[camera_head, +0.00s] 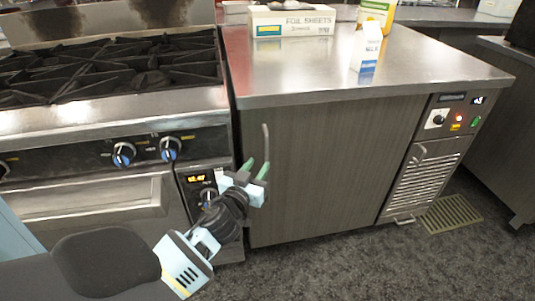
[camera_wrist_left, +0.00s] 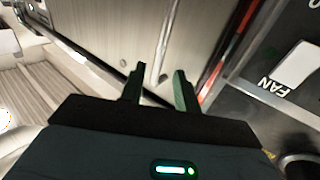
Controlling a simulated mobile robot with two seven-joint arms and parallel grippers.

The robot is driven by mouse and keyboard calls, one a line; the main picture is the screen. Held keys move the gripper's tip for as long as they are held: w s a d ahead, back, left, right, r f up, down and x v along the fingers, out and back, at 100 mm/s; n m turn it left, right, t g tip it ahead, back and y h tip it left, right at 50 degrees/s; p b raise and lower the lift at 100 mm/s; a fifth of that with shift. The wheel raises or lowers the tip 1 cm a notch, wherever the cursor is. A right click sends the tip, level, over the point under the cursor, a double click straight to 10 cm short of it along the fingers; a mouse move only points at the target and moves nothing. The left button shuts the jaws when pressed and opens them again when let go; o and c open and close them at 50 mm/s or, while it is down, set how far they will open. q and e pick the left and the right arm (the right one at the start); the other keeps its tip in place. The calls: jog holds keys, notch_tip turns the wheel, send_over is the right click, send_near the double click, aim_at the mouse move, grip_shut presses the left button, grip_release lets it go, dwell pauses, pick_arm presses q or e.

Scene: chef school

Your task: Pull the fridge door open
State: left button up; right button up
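The fridge door (camera_head: 325,170) is a grey-brown wood-grain panel under the steel counter, and it looks closed. Its slim, pale upright handle (camera_head: 265,138) is near the door's left edge. My left gripper (camera_head: 256,169) is at the handle's lower end, its two green fingers apart. In the left wrist view the door (camera_wrist_left: 100,30) fills the upper middle. The handle (camera_wrist_left: 166,40) runs down toward the space between the open fingers (camera_wrist_left: 160,82). I cannot tell whether a finger touches it. My right gripper is not in view.
The stove (camera_head: 110,120) with knobs stands close on the left; its FAN-labelled panel (camera_wrist_left: 265,85) is near the gripper. A control panel with a vent (camera_head: 430,165) is right of the door. A carton (camera_head: 367,48) and foil box (camera_head: 292,22) stand on the counter. The floor (camera_head: 350,260) in front is clear.

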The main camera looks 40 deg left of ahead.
aim_at(266, 153)
pick_arm(q)
jog(key=shift+x, duration=3.85)
jog(key=shift+c, duration=0.3)
grip_shut()
